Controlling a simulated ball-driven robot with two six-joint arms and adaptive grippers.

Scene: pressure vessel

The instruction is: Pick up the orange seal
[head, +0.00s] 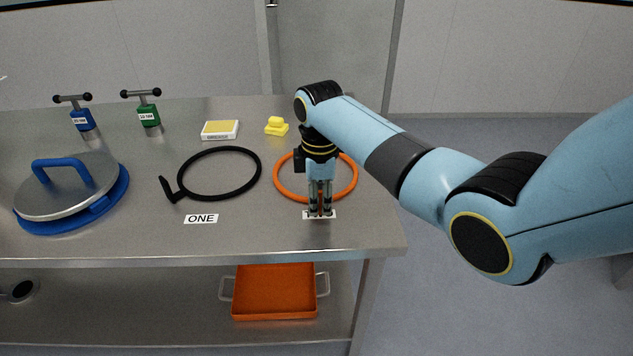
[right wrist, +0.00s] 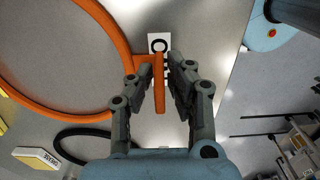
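The orange seal (head: 283,187) is a ring lying flat near the right end of the steel table, partly hidden behind my right gripper. In the right wrist view the ring (right wrist: 117,38) shows at upper left, with its orange tab (right wrist: 160,88) between my fingers. My right gripper (head: 320,213) points down at the near side of the ring. In the right wrist view its fingers (right wrist: 160,68) stand on both sides of the tab, with narrow gaps visible beside it. My left gripper is not in view.
A black ring (head: 252,177) lies left of the orange seal, behind a label ONE (head: 201,219). A yellow block (head: 276,127) and a yellow-white box (head: 220,130) lie behind. A blue-handled lid (head: 60,193) is at left. An orange tray (head: 274,292) sits on the lower shelf.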

